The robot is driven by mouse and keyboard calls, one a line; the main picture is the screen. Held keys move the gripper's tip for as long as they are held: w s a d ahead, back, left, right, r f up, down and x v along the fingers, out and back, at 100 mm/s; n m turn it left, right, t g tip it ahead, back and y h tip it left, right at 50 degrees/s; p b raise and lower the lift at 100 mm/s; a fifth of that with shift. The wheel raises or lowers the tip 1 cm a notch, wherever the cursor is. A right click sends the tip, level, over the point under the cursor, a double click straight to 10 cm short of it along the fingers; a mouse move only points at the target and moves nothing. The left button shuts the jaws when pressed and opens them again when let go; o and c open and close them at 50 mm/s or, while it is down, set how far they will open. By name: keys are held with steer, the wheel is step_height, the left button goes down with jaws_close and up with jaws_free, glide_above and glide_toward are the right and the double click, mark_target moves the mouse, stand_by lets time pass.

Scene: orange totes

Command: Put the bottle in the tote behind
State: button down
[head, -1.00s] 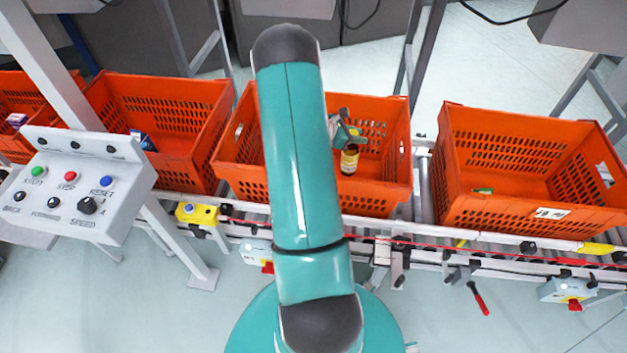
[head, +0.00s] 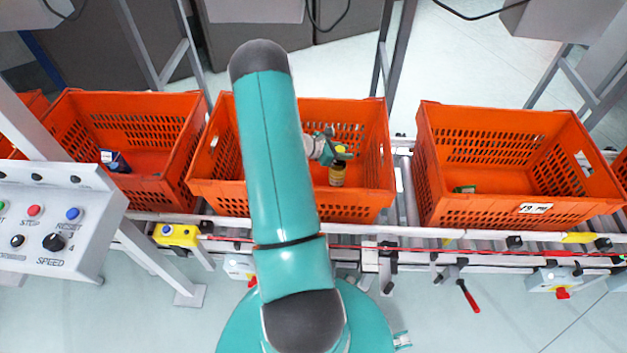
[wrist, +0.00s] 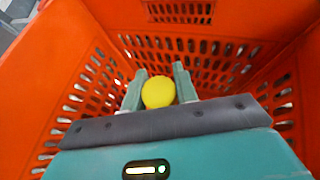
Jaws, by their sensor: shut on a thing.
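The bottle (head: 337,175) is brown with a yellow cap and a pale label. It is at the right part of the middle orange tote (head: 230,195) in the head view. My gripper (head: 340,153) is shut on the bottle near its cap. In the wrist view the yellow cap (wrist: 158,92) sits between the two fingers of my gripper (wrist: 159,88), with the tote's slotted walls (wrist: 230,60) around. The bottle looks upright. I cannot tell whether its base touches the tote floor. My arm hides the left middle of this tote.
An orange tote (head: 500,212) with a small green item (head: 464,189) stands to the right. Another tote (head: 180,190) at the left holds a dark blue item (head: 115,161). The totes stand on a roller conveyor. A control panel (head: 60,225) is at the lower left.

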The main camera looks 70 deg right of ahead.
mark_target(341, 168)
step_height(341, 168, down, 9)
steer(key=shift+r, duration=0.15)
stand_by(0.4)
steer(key=c, duration=1.1)
jaws_free()
steer(key=shift+w+a, duration=0.1)
steer(key=v, duration=1.1)
steer(key=shift+w+a+r, duration=0.2)
steer(key=shift+a, duration=0.1)
